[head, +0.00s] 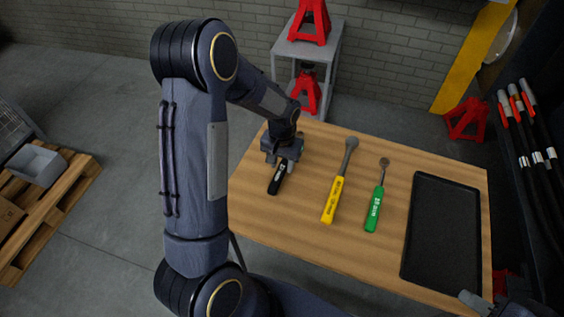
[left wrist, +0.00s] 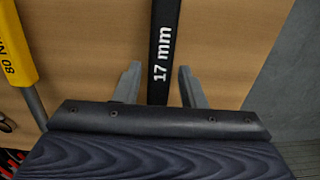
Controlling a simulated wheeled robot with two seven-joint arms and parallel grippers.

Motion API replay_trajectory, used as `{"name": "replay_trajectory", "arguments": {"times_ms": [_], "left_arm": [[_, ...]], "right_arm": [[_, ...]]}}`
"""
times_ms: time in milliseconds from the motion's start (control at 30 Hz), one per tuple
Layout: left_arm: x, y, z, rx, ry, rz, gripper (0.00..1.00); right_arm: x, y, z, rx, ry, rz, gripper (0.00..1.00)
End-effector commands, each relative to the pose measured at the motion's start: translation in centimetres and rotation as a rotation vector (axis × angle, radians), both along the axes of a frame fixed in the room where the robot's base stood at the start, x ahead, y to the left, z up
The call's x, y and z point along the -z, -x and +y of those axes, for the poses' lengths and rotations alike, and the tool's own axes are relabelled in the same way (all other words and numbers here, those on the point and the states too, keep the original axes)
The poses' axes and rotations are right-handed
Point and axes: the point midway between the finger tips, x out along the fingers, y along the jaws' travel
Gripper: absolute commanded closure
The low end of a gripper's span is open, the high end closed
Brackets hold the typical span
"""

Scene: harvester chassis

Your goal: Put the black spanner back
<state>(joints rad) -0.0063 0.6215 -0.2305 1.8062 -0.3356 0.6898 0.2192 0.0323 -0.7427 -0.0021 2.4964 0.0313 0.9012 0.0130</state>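The black spanner (head: 278,179) lies on the left part of the wooden table, its far end hidden under my left gripper (head: 281,163). In the left wrist view the black spanner (left wrist: 162,35) is marked "17 mm" and runs between the two fingers of my left gripper (left wrist: 158,84). The fingers are open, with a gap on each side of the spanner. My right gripper (head: 477,302) shows only in part at the bottom right, near the table's front right corner; its opening cannot be made out.
A yellow-handled tool (head: 333,200) and a green-handled tool (head: 374,209) lie right of the spanner on the table (head: 300,230). A black tray (head: 443,225) at the right is empty. Red stands (head: 312,22) are behind the table.

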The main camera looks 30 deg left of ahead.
Motion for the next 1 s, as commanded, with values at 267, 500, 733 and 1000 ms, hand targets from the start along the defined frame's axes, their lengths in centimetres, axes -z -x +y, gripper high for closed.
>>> {"name": "replay_trajectory", "arguments": {"times_ms": [267, 500, 733, 1000], "left_arm": [[0.0, 0.0, 0.0, 0.000, 0.000, 0.000, 0.51], [-1.5, -0.1, 0.0, 0.000, 0.000, -0.004, 0.51], [-5.5, 0.0, 0.0, 0.000, 0.000, -0.004, 0.51], [-7.8, 0.0, 0.0, 0.001, 0.000, -0.001, 0.51]], "right_arm": [[0.0, 0.0, 0.0, 0.000, 0.000, 0.000, 0.64], [0.1, 0.0, 0.0, 0.000, 0.000, 0.000, 0.64], [0.3, 0.0, 0.0, 0.000, 0.000, 0.000, 0.64], [0.4, 0.0, 0.0, 0.000, 0.000, 0.000, 0.64]]}}
